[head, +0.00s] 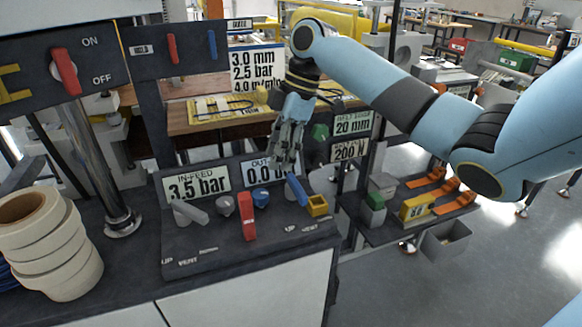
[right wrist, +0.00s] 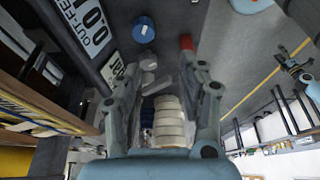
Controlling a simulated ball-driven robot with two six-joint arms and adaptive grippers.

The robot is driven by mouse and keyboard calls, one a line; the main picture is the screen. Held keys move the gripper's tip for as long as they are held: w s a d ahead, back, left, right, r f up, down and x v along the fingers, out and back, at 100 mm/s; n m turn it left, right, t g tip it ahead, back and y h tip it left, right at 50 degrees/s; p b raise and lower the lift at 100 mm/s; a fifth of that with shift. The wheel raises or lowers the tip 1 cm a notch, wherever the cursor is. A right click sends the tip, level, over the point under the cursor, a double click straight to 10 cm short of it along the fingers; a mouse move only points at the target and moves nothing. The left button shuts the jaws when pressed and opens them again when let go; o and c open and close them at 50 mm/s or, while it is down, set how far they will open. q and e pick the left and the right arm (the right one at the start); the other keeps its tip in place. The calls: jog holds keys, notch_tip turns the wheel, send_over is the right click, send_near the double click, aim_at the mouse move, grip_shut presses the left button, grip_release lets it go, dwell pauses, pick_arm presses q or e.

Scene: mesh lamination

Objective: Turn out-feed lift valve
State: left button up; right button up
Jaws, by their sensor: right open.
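The sloped valve panel (head: 215,245) carries a blue lever (head: 297,190) at its right, below the partly covered OUT-FEED gauge (head: 256,172), which reads 0.0. A blue knob (head: 262,198) stands left of that lever; in the right wrist view a round blue knob (right wrist: 143,30) shows near the top. A red lever (head: 248,216) is in the middle, and a grey lever (head: 190,212) is at the left, below the IN-FEED gauge (head: 196,184) at 3.5 bar. My right gripper (head: 285,160) is open and empty, pointing down just above the blue lever.
Stacked tape rolls (head: 50,245) stand at the left. A post with 20 mm and 200 N signs (head: 350,150) rises right of the panel. A shelf with orange forks (head: 440,190) lies beyond.

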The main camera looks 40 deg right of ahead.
aim_at(297, 189)
jog(key=x, duration=0.8)
jog(key=shift+s+f+p, duration=0.1)
jog(key=shift+f+p, duration=0.05)
jog(key=shift+p, duration=0.2)
grip_shut()
jog(key=d, duration=0.1)
jog(key=s+d+p, duration=0.1)
jog(key=shift+s+d+f, duration=0.1)
jog(key=shift+d+f, duration=0.2)
jog(key=shift+d, duration=0.05)
pick_arm(q)
notch_tip(297, 189, up, 2)
jog(key=shift+r, duration=0.2)
pick_arm(e)
jog(key=shift+s+d, duration=0.2)
jog(key=shift+d, duration=0.25)
pick_arm(q)
jog(key=shift+s, duration=0.1)
pick_arm(e)
jog(key=shift+f, duration=0.1)
pick_arm(q)
jog(key=shift+p, duration=0.3)
pick_arm(e)
jog(key=shift+s+d, duration=0.1)
